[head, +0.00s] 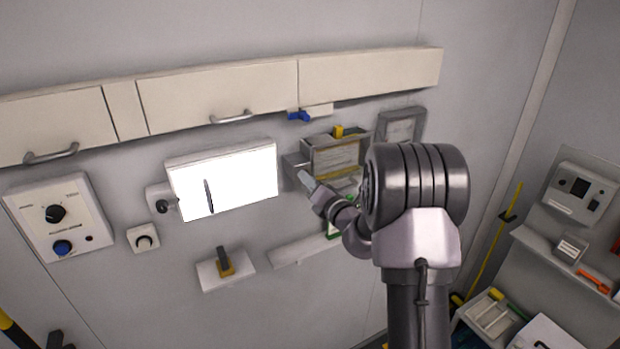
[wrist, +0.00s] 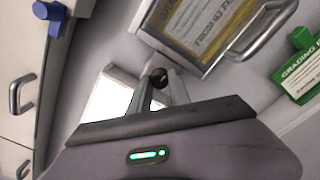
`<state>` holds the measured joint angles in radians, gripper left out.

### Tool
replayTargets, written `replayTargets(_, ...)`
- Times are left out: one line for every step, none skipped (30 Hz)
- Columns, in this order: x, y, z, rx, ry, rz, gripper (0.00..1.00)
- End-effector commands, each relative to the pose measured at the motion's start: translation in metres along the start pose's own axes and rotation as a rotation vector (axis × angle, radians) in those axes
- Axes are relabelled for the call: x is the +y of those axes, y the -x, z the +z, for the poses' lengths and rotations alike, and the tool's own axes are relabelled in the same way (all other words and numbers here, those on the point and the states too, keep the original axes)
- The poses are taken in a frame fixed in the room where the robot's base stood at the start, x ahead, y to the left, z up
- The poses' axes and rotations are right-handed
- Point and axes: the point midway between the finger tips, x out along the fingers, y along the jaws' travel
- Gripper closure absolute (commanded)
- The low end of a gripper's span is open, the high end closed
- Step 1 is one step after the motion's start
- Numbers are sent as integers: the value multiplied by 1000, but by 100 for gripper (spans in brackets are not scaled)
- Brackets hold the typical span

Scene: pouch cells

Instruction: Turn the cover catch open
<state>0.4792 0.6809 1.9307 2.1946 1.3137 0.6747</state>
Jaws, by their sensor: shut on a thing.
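My gripper (head: 306,181) reaches to the left side of a grey wall box with a clear-looking front cover (head: 336,156). In the wrist view the two fingers of my gripper (wrist: 160,88) are closed around a small dark round knob (wrist: 158,76), which appears to be the cover catch. The box cover (wrist: 205,28), with a yellow-edged label and a metal handle (wrist: 262,30), lies just above and right of the knob. In the head view the catch is hidden by my gripper. Which way the catch is turned cannot be told.
A bright white panel (head: 240,182) is on the wall left of my gripper. Cream cabinets (head: 370,72) run above, with a blue knob (head: 299,115) below them. A small framed panel (head: 401,127) is to the right. A green sign (wrist: 299,68) and a ledge (head: 295,250) are nearby.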

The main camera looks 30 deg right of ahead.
Motion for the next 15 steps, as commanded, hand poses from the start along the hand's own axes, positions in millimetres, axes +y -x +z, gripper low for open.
replayTargets(1,0,1,-1,-10,1,100)
replayTargets(1,0,1,-1,-16,1,100)
replayTargets(1,0,1,-1,-23,1,100)
replayTargets(1,0,1,-1,-27,1,100)
replayTargets(0,0,1,-1,-31,1,100)
replayTargets(0,0,1,-1,-34,1,100)
replayTargets(0,0,1,-1,-36,1,100)
replayTargets(0,0,1,-1,-37,1,100)
replayTargets(0,0,0,-1,-39,1,100)
replayTargets(0,0,0,-1,-39,1,100)
replayTargets(0,0,0,-1,-39,1,100)
replayTargets(0,0,0,-1,-39,1,100)
replayTargets(0,0,0,-1,-39,1,100)
replayTargets(0,0,0,-1,-39,1,100)
replayTargets(0,0,0,-1,-39,1,100)
